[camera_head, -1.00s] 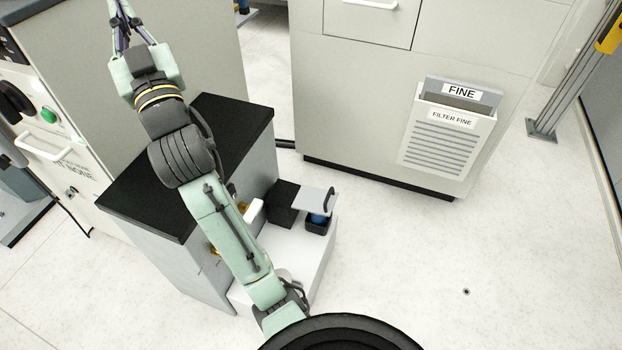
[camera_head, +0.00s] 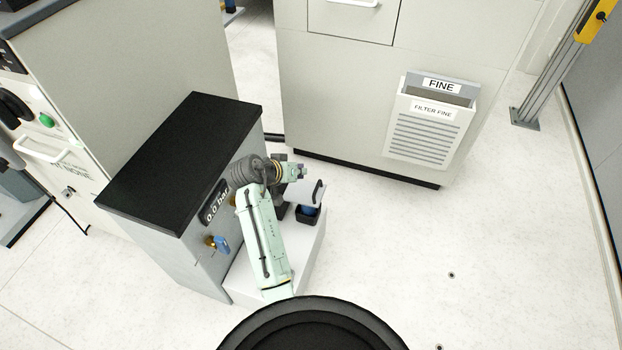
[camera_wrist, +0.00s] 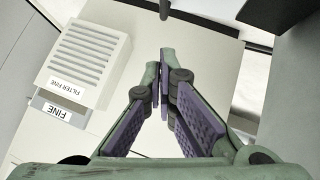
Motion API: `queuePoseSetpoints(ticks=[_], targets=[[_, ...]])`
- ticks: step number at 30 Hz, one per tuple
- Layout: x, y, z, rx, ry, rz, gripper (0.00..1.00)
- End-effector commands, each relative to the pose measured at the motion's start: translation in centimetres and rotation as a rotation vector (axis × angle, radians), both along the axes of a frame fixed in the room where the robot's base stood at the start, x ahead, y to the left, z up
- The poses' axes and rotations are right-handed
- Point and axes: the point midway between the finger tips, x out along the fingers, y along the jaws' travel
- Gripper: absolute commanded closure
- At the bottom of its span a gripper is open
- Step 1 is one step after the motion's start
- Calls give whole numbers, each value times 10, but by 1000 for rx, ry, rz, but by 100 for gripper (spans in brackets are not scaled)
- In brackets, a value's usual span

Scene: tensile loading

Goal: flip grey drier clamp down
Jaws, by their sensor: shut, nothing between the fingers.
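The grey drier clamp (camera_head: 310,188) shows in the head view as a flat, light grey plate with a dark curved handle (camera_head: 319,191) at its right side. It stands above a blue and black part (camera_head: 307,212) on the white base. My gripper (camera_head: 300,171) is just behind the plate, near its upper left edge. I cannot tell whether it touches the plate. My arm hides the plate's left part. In the wrist view my gripper (camera_wrist: 164,84) is shut and empty, and the clamp is not clearly seen.
A grey unit with a black top (camera_head: 185,145), a "0.0 bar" display and a blue valve handle (camera_head: 222,244) stands left of my arm. A cabinet with a "FILTER FINE" holder (camera_head: 425,130) stands behind. The floor on the right is clear.

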Motion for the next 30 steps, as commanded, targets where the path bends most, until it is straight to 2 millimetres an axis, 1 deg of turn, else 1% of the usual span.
queuePoseSetpoints(ticks=[3,8,10,15,19,30], targets=[[16,-13,-18,-1,3,-2,100],[35,-27,-40,1,2,0,100],[31,-30,-52,0,3,2,100],[29,-36,-69,1,0,2,100],[28,-37,-75,1,-1,2,100],[27,-39,-78,1,-1,2,100]])
